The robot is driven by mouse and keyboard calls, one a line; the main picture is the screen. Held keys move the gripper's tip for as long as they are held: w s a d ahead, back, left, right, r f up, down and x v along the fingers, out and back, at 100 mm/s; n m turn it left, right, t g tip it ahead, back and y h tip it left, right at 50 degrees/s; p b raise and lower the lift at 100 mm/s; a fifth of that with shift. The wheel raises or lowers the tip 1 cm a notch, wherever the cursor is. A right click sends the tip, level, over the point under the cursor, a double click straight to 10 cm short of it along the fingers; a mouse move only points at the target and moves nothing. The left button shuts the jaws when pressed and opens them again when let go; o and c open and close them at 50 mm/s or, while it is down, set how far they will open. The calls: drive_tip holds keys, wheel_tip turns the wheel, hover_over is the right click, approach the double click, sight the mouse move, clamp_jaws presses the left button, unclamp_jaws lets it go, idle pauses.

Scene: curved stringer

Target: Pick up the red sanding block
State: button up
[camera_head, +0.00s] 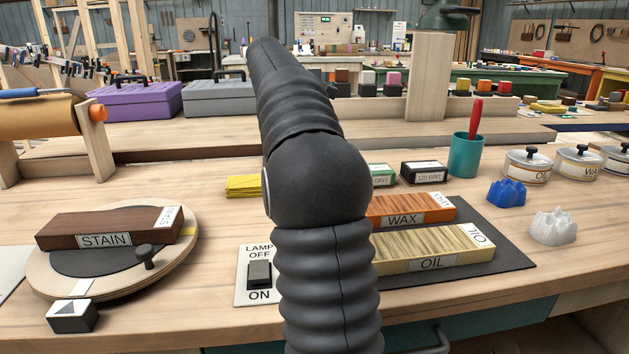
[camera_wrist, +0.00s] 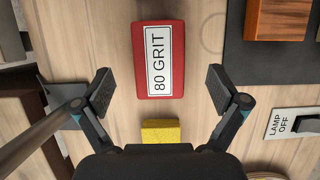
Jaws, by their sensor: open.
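The red sanding block (camera_wrist: 159,60), with a white label reading "80 GRIT", lies on the wooden bench top in the wrist view. My gripper (camera_wrist: 160,83) is open and empty above the bench, with one finger to each side. The block lies between and mostly beyond the fingertips, and neither finger appears to touch it. In the head view my dark arm hides both the red block and the gripper.
A yellow block (camera_wrist: 160,131) lies close to the red one. The lamp switch (camera_wrist: 293,123) and dark mat (camera_wrist: 236,47) are to the right. In the head view, green and black grit blocks (camera_head: 424,172), a teal cup (camera_head: 466,156) and a stain turntable (camera_head: 108,284) stand around.

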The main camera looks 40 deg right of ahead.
drive_tip(key=shift+b+x, duration=2.4)
drive_tip(key=shift+b, duration=0.25)
drive_tip(key=shift+d+f+b, duration=0.1)
drive_tip(key=shift+f+b, duration=0.3)
drive_tip(key=shift+b, duration=0.2)
drive_tip(key=shift+f, duration=0.25)
drive_tip(key=c, duration=1.3)
